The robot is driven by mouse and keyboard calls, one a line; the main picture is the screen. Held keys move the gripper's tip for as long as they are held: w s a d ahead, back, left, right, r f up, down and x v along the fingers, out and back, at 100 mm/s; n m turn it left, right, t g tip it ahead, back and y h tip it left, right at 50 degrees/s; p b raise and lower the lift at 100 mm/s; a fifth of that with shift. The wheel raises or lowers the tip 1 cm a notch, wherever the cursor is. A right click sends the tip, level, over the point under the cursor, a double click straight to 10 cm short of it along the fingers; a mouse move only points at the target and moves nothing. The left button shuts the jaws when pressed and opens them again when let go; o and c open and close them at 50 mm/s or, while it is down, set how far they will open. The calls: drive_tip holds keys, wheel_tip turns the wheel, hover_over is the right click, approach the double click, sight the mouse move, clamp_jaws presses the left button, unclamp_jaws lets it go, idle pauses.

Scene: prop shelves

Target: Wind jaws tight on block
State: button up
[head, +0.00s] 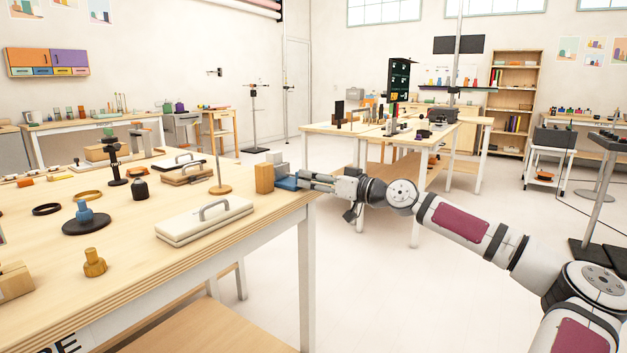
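A blue vise-like piece (287,184) sits at the right corner of the wooden table. Grey parts (281,167) rise behind it. A tan wooden block (264,178) stands upright just left of the blue piece. I cannot tell whether the jaws touch the block. My gripper (304,178) reaches in from the right, level with the table top, its fingertips at the right side of the blue piece. The fingers are small and overlap it in the picture. I cannot see whether they are closed on a handle.
A cream case with a handle (204,220) lies left of the blue piece, and a wooden stand with a thin rod (220,188) is behind it. The near table's edge (240,234) runs below. Open floor (400,300) lies to the right. A second table (345,130) stands behind my arm.

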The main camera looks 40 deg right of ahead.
drive_tip(key=shift+s+a+r, duration=0.1)
drive_tip(key=v, duration=1.2)
idle(1.0)
